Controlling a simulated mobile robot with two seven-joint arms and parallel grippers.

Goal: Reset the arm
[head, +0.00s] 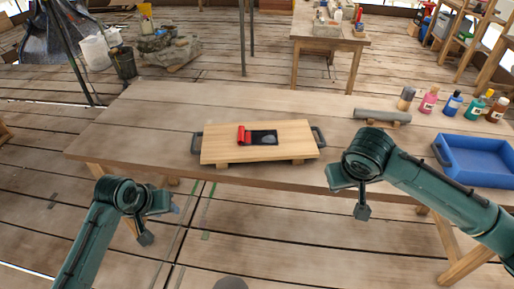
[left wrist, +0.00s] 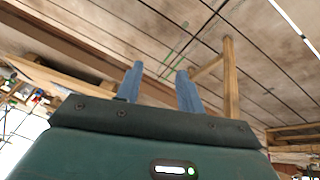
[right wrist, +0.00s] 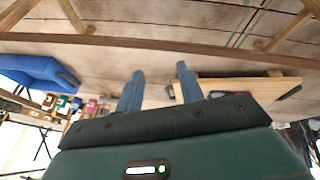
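My left gripper (left wrist: 160,70) shows in the left wrist view with its two blue fingers apart and nothing between them. In the head view the left arm hangs in front of the table's near edge, at the left. My right gripper (right wrist: 160,69) also has its blue fingers apart and empty in the right wrist view. In the head view the right arm reaches in from the right, its wrist over the table's near edge; its fingers are hidden there. Neither gripper touches anything.
A wooden board (head: 225,145) with dark end handles, a black recess and a red piece (head: 244,134) lies mid-table (head: 130,125). A grey cylinder (head: 377,114), several bottles (head: 428,101) and a blue tray (head: 478,164) stand right. The table's left part is clear.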

